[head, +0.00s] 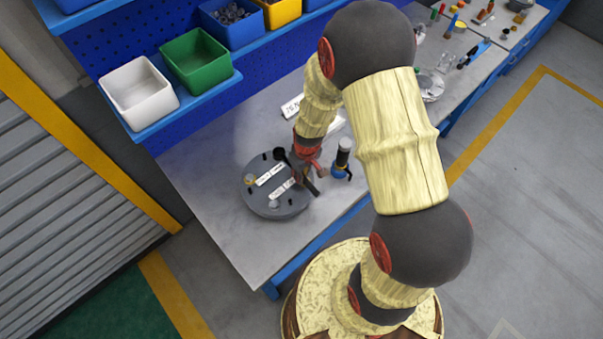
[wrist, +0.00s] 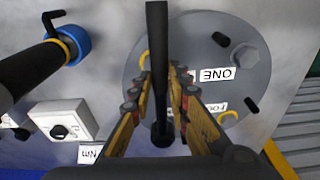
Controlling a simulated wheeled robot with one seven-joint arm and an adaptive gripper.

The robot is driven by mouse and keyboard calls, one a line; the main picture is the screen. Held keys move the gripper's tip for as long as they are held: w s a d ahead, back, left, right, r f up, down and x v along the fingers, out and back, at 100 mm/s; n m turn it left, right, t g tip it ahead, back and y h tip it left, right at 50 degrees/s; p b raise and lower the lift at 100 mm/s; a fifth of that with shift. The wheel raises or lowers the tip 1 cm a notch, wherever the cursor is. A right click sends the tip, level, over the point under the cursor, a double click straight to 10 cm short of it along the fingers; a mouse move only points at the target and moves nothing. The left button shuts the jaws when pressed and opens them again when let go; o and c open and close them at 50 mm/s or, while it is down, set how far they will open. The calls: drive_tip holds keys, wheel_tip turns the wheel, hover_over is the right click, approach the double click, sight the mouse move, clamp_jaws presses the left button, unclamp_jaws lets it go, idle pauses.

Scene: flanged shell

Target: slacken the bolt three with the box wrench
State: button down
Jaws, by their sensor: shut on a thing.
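The flanged shell, a round grey disc, lies on the bench (head: 215,215) and shows in the head view (head: 262,208) and wrist view (wrist: 195,25). It carries bolts, dark pegs and white labels. In the wrist view, one label (wrist: 216,74) reads ONE beside a grey hex bolt (wrist: 244,55); another (wrist: 212,106) is partly covered and seems to read FOUR. I cannot make out bolt three or its label. My gripper (wrist: 160,92) is over the disc's edge, shut on a long dark bar, the box wrench (wrist: 157,45). Whether the wrench touches a bolt is hidden.
A black-handled tool with a blue collar (head: 341,160) stands close beside the disc and my gripper. A white box with a dark knob (wrist: 62,125) is nearby. White (head: 140,92) and green (head: 195,58) bins sit on a shelf behind. The bench's front left is clear.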

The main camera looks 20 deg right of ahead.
drive_tip(key=shift+w+r+p, duration=0.1)
drive_tip(key=shift+r+p, duration=1.45)
drive_tip(key=shift+r, duration=1.05)
